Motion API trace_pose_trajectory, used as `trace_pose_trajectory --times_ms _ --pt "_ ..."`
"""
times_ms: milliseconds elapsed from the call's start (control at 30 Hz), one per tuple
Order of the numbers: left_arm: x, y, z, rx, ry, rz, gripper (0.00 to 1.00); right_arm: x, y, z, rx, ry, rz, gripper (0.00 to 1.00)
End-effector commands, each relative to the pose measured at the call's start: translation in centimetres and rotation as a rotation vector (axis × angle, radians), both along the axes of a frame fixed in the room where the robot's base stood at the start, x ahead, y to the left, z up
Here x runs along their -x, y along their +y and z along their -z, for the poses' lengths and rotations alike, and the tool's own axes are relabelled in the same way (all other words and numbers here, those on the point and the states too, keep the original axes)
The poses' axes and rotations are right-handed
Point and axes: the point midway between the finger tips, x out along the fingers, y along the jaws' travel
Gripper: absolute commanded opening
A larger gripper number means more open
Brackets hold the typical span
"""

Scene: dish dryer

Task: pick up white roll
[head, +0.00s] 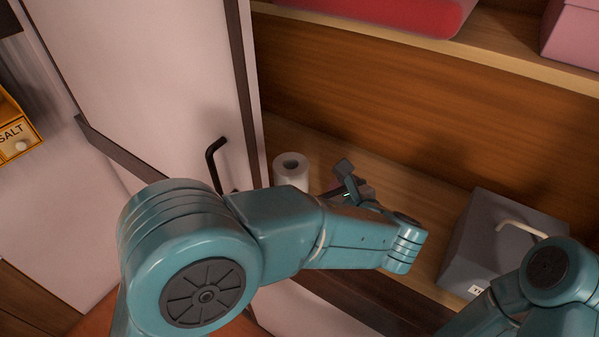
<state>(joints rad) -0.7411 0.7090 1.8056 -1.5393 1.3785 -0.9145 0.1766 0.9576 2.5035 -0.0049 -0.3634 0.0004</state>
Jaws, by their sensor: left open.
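The white roll (291,172) stands upright on the lower wooden shelf, close to the inner side of the open white door. Its top with the dark core hole shows; its lower part is hidden behind my left arm. My left gripper (347,180) is just right of the roll, open, and apart from it in the picture. Part of the gripper is hidden behind my arm's wrist. My right arm shows at the bottom right, but its gripper is out of the picture.
A white door (150,80) with a black handle (213,160) stands left of the roll. A grey box (490,235) with a pale handle sits on the shelf at right. A red item (400,12) and a pink box (572,35) lie on the upper shelf (500,55).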

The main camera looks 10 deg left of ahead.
Motion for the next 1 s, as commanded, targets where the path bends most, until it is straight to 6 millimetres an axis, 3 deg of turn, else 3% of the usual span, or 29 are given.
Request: trace_pose_trajectory --times_ms 167,500,767,1000 --pt "-0.4 0.5 -0.1 -0.008 -0.005 -0.001 1.00 0.1 0.0 -0.4 0.000 0.002 -0.002 1.00" --pt "-5.8 5.0 2.8 -0.008 -0.003 -0.002 1.00 0.0 0.0 -2.4 0.000 0.001 -0.001 1.00" --pt "-8.0 6.4 4.0 -0.007 -0.005 0.002 1.00 0.0 0.0 -3.0 0.000 0.002 -0.002 1.00" --pt "-10.8 8.3 5.5 -0.007 -0.004 0.000 1.00 0.0 0.0 -5.4 0.000 0.001 -0.001 1.00"
